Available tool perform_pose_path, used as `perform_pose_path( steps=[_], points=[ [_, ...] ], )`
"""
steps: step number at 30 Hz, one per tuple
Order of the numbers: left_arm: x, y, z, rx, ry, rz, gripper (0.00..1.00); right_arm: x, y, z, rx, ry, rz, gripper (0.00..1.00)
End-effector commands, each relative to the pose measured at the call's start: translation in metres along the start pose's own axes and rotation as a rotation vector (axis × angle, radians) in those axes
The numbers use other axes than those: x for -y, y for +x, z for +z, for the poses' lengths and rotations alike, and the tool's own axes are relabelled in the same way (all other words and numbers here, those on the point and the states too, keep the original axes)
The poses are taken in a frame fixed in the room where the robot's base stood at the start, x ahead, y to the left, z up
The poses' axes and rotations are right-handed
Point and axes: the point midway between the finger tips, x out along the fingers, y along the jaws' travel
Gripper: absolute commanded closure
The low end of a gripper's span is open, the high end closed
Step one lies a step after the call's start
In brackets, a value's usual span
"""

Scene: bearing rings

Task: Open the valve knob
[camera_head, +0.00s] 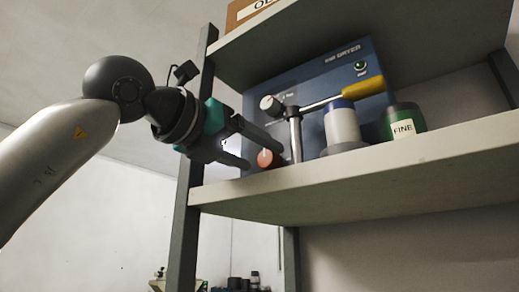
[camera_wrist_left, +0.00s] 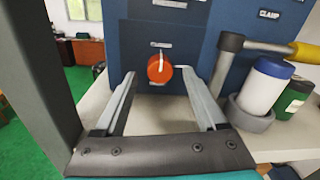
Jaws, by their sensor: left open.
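The valve knob (camera_head: 265,158) is a round orange-red knob on the front of a blue dryer box (camera_head: 320,80). It also shows in the left wrist view (camera_wrist_left: 160,69), with a whitish pointer standing nearly upright on it. My left gripper (camera_head: 264,153) is open and empty, facing the box. In the left wrist view its fingertips (camera_wrist_left: 159,73) lie on either side of the knob, with a gap on each side. I cannot tell whether the tips reach as deep as the knob. My right gripper is in neither view.
A metal post with a yellow-handled lever (camera_head: 358,89) stands right of the left gripper, close to one finger. A white jar with blue lid (camera_head: 342,125) and a green FINE jar (camera_head: 404,122) stand further right on the shelf (camera_head: 340,182). A dark upright (camera_head: 186,220) is at left.

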Motion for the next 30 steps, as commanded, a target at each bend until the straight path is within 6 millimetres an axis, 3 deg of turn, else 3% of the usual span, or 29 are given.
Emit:
perform_pose_path(
  steps=[6, 14, 30],
  points=[
    [0.000, 0.017, 0.000, 0.000, 0.000, 0.000, 0.27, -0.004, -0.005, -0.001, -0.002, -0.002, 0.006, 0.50],
    [-0.001, 0.018, 0.000, 0.000, 0.000, 0.000, 0.27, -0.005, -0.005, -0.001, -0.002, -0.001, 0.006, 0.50],
    [0.000, 0.018, 0.000, 0.000, 0.000, 0.000, 0.85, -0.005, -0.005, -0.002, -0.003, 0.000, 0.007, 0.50]
  ],
)
